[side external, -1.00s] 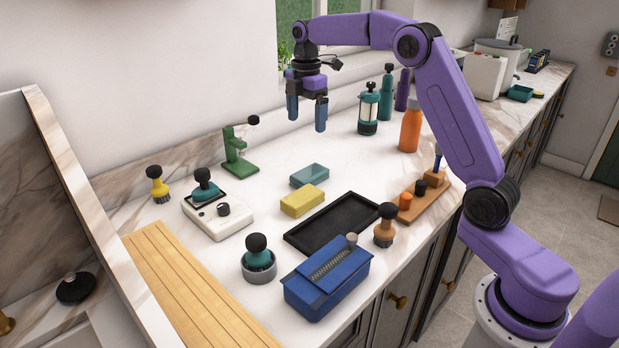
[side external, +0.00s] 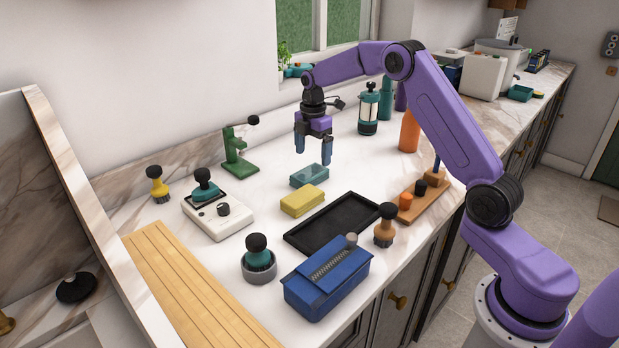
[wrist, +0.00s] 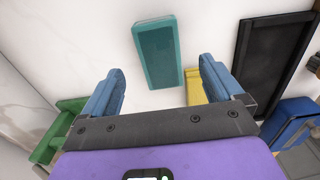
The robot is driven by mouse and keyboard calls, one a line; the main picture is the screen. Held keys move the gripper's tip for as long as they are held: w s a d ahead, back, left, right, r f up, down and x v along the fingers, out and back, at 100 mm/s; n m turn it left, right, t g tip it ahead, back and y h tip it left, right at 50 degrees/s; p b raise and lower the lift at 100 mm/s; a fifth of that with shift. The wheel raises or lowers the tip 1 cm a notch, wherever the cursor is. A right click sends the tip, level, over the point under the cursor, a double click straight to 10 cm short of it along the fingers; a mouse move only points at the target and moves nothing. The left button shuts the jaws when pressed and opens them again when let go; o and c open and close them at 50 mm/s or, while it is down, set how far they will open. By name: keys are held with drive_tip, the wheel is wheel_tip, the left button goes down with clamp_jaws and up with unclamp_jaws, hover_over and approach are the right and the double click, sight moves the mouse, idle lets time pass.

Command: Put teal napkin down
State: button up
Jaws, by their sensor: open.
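A teal rectangular piece (side external: 310,176) lies flat on the marble counter just behind the yellow block; it is the only thing here that fits the teal napkin. It looks like a flat slab or shallow tray with a lighter rim, and I cannot tell if it is cloth. In the wrist view the teal piece (wrist: 157,52) lies ahead of and between my fingers, long side running away. My gripper (side external: 314,160) is open, points down, and hovers above and near the teal piece without visibly touching it. Nothing is between the blue fingers (wrist: 162,78).
The yellow block (side external: 302,200) and black tray (side external: 330,224) lie in front. A green stand (side external: 238,150) and white scale (side external: 218,216) are left. A blue box (side external: 326,285), teal press (side external: 368,108) and orange bottle (side external: 409,131) stand around. Counter left of the teal piece is clear.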

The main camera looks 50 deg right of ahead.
sight(312, 171)
drive_tip(key=shift+f, duration=2.95)
drive_tip(key=c, duration=1.2)
drive_tip(key=shift+r, duration=0.2)
